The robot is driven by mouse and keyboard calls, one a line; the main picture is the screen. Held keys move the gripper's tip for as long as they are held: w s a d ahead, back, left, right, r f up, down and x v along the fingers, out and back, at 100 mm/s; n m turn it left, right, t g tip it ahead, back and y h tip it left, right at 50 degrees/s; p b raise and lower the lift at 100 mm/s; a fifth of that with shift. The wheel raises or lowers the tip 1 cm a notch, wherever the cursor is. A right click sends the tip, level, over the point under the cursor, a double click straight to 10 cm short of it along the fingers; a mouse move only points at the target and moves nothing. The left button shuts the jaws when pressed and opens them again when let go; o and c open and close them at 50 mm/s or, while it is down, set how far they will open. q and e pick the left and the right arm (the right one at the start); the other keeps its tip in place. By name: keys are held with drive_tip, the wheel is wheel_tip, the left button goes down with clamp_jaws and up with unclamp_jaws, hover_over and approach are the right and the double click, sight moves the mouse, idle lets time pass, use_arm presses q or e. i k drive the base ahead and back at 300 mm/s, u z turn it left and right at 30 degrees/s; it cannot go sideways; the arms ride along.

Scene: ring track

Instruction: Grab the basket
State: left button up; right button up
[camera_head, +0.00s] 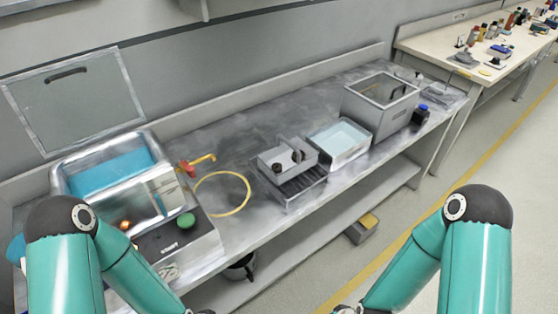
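A small grey metal basket (309,156) sits on a dark slotted rack (302,185) in the middle of the steel bench. A few small dark round parts lie in it. Both my teal arms reach down from the sides to the bottom edge of the head view. My grippers are below the picture, so their fingers are hidden. Both visible arm sections are well in front of the basket, with clear space between.
Right of the basket stand a shallow tray of pale liquid (341,139) and a grey lidded box (381,108). At left are a tank of blue liquid (112,172), a green button (186,220), a red-and-yellow tap (190,166) and a yellow ring (247,197). A shelf runs below.

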sight(281, 152)
drive_tip(key=u, duration=0.05)
drive_tip(key=i, duration=0.2)
drive_tip(key=u, duration=2.65)
drive_tip(key=k, duration=1.8)
drive_tip(key=z, duration=1.15)
drive_tip(key=i, duration=1)
drive_tip(key=u, duration=0.05)
